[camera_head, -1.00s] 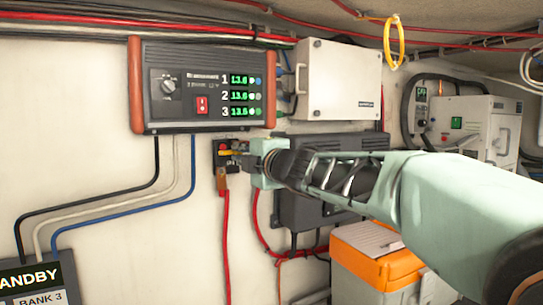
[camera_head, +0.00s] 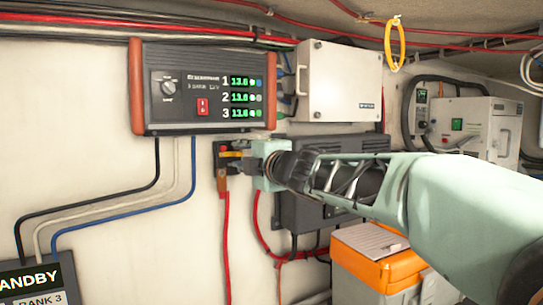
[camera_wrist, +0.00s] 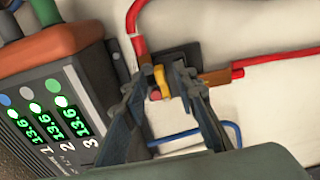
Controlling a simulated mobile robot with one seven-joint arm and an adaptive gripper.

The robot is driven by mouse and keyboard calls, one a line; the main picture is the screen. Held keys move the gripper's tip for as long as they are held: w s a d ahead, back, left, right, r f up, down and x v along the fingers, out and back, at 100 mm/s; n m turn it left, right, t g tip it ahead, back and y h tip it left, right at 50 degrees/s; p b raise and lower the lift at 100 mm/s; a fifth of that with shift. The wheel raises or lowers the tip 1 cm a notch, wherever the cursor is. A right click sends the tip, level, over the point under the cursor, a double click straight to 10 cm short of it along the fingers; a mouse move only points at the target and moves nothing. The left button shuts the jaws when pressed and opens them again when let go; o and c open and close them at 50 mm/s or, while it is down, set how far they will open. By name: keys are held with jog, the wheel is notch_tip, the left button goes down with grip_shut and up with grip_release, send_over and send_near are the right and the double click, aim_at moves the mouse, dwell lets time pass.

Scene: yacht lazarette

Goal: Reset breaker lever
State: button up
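The breaker (camera_head: 221,158) is a small dark block on the wall below the grey panel, with a red cable below it. Its yellow lever (camera_head: 231,154) also shows in the wrist view (camera_wrist: 160,78), with a small red part beside it. My gripper (camera_head: 240,163) is right at the breaker, pointing left at it. In the wrist view my gripper (camera_wrist: 158,84) is open, its two dark fingers spread on either side of the lever. I cannot tell whether a finger touches the lever. The fingers partly hide the breaker.
The charger panel (camera_head: 205,87) with orange ends and green readouts hangs just above. An orange-topped case (camera_head: 371,255) stands below my arm.

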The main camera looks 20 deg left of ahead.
jog(key=v, duration=0.7)
